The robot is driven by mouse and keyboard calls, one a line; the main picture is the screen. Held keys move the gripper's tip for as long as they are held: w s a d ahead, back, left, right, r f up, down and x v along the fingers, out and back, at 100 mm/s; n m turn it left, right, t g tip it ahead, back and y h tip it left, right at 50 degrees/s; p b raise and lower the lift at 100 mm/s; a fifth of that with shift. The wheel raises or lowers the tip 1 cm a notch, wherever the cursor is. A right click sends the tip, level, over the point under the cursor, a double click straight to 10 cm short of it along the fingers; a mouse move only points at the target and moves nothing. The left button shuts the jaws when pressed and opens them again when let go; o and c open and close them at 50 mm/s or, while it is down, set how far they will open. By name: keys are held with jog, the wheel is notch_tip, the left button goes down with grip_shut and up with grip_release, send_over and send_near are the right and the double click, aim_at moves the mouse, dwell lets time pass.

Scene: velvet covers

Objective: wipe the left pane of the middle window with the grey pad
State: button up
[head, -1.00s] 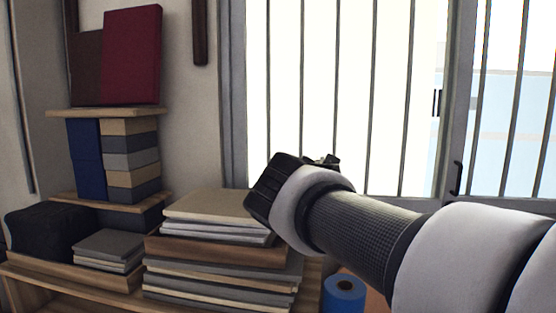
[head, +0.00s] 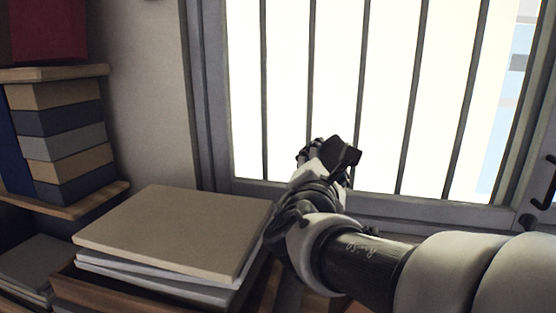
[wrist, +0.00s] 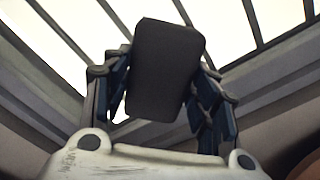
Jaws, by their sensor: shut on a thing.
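The grey pad (wrist: 165,70) is a dark, flat block in the middle of the wrist view, held between the fingers of my gripper (wrist: 160,95). In the head view my gripper (head: 325,160) is in front of the lower part of a bright window pane (head: 338,90) with dark vertical bars. The dark pad (head: 343,153) shows at its tip, seen partly edge-on. I cannot tell whether the pad touches the glass or the bars.
A stack of boards (head: 175,230) lies at the lower left, close beside my wrist. Stacked blocks (head: 62,145) and a red book (head: 47,30) stand on shelves further left. The grey window frame (head: 215,130) has a dark handle (head: 545,185) at the right.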

jog(key=shift+p+x, duration=0.4)
jog(key=shift+x, duration=2.1)
jog(key=shift+b+x, duration=0.45)
jog(key=shift+x, duration=0.55)
jog(key=shift+f, duration=0.1)
jog(key=d+b, duration=0.2)
jog(key=s+d+b, duration=0.1)
jog(key=shift+s+d+b, duration=0.2)
jog(key=shift+d+b, duration=0.15)
jog(key=shift+w+b, duration=0.1)
jog(key=shift+b, duration=0.2)
